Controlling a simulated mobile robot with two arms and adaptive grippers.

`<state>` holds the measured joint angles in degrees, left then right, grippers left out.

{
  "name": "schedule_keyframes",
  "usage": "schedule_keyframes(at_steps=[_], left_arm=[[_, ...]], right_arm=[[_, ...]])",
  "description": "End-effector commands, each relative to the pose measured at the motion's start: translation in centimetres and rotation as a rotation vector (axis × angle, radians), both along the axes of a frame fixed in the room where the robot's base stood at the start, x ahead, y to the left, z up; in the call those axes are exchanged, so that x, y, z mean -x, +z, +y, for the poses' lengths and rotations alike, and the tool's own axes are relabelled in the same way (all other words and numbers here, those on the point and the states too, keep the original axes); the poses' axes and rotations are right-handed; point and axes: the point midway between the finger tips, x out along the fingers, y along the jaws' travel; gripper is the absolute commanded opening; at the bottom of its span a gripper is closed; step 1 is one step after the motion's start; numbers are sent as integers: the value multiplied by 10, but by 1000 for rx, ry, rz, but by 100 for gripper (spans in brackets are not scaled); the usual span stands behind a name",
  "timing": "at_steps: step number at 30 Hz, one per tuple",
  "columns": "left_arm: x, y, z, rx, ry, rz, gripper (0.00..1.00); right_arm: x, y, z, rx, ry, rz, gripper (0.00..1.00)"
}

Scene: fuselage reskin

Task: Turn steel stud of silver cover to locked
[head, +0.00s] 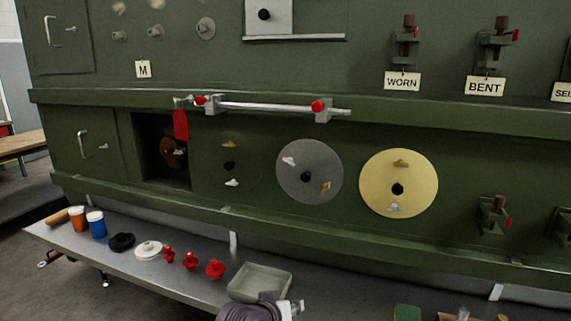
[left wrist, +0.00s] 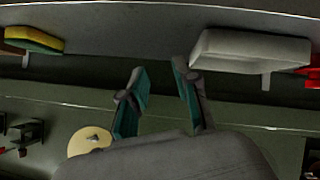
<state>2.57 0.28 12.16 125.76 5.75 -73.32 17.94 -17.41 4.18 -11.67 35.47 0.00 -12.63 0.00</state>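The silver cover (head: 304,190) is a round grey disc on the green panel, between a green disc and a gold disc. It has a dark centre knob (head: 306,177), a pale steel stud (head: 289,161) at its upper left and a brass stud (head: 326,186) at its right. My left gripper (head: 288,308) is at the bottom of the head view, well below the cover and in front of the tray. In the left wrist view its two fingers (left wrist: 160,100) stand apart with nothing between them. The silver cover is not clearly seen there. My right gripper is not in view.
The gold cover (head: 415,187) also shows in the left wrist view (left wrist: 90,143). A rail with red knobs (head: 268,106) runs above the covers. The shelf holds a grey tray (head: 247,293), red pieces (head: 190,261), a white disc and cups. An open recess (head: 152,150) is at left.

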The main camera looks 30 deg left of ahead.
Motion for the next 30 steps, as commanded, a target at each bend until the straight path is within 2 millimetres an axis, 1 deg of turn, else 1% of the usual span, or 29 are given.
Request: schedule_keyframes(at_steps=[1, 2, 3, 5, 6, 8, 9, 12, 15, 17, 20, 23, 30], left_arm=[[-14, 32, 10, 43, 42, -79, 30], [-21, 49, 16, 72, 69, -123, 30], [-29, 73, 25, 111, 102, -182, 30], [-38, 110, 38, 176, 150, -274, 30], [-42, 134, 47, 222, 179, -335, 30], [-45, 170, 59, 291, 220, -426, 30], [-46, 192, 68, 337, 243, -483, 30], [-44, 236, 84, 437, 285, -597, 30], [-42, 258, 93, 493, 306, -658, 30], [-43, 264, 96, 509, 312, -674, 30], [-52, 266, 99, 516, 314, -677, 30], [-68, 266, 102, 514, 312, -675, 30], [-119, 267, 113, 513, 311, -672, 30]], right_arm=[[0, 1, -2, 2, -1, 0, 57], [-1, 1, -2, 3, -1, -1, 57], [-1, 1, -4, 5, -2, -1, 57], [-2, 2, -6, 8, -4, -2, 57], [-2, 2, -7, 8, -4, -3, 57], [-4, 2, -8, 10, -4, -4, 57], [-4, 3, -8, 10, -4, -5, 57], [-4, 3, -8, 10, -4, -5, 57], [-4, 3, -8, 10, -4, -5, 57], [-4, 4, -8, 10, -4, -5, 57], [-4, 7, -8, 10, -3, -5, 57], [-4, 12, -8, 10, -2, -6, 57], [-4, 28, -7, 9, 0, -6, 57]])
